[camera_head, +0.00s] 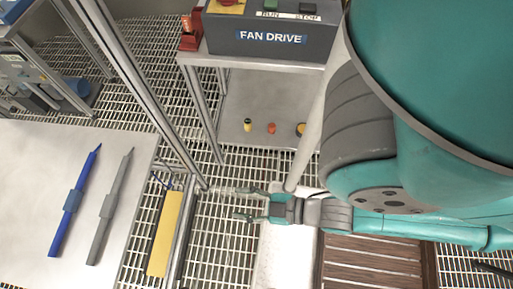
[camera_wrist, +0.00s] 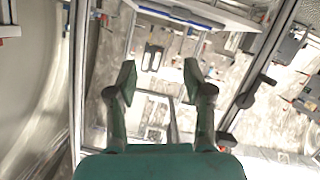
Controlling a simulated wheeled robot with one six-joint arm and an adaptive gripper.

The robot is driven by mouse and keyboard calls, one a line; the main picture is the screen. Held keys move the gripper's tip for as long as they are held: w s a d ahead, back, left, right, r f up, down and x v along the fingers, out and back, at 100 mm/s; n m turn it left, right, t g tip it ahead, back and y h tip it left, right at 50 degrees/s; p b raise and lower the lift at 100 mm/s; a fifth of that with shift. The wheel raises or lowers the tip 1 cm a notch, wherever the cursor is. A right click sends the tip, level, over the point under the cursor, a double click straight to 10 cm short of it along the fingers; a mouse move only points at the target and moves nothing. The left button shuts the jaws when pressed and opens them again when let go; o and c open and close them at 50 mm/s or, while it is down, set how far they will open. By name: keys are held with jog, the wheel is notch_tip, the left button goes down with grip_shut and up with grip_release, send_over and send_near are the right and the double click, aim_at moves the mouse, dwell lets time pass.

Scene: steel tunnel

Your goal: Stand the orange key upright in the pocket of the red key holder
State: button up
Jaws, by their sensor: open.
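My gripper (camera_head: 246,204) is open and empty in the head view, pointing left over the floor grating. In the wrist view its two fingers (camera_wrist: 159,80) stand wide apart with nothing between them. A small red block (camera_head: 189,42), which looks like the key holder, stands at the left corner of the fan drive stand, with an orange-red upright part (camera_head: 186,23) on it; I cannot tell whether that part is the key. A small orange piece (camera_head: 271,128) lies on the lower plate, well above my gripper in the picture. Neither is clear in the wrist view.
The grey FAN DRIVE box (camera_head: 272,38) sits on the stand. A yellow-black piece (camera_head: 248,125) shares the lower plate (camera_head: 235,105). Metal posts (camera_head: 140,90) rise left of my gripper. A pale table (camera_head: 30,170) at left holds a blue tool (camera_head: 73,203) and a grey tool (camera_head: 108,208).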

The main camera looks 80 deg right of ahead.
jog(key=s+r+m, duration=0.3)
jog(key=shift+s+a+r, duration=0.1)
jog(key=shift+a, duration=0.05)
dwell(1.3)
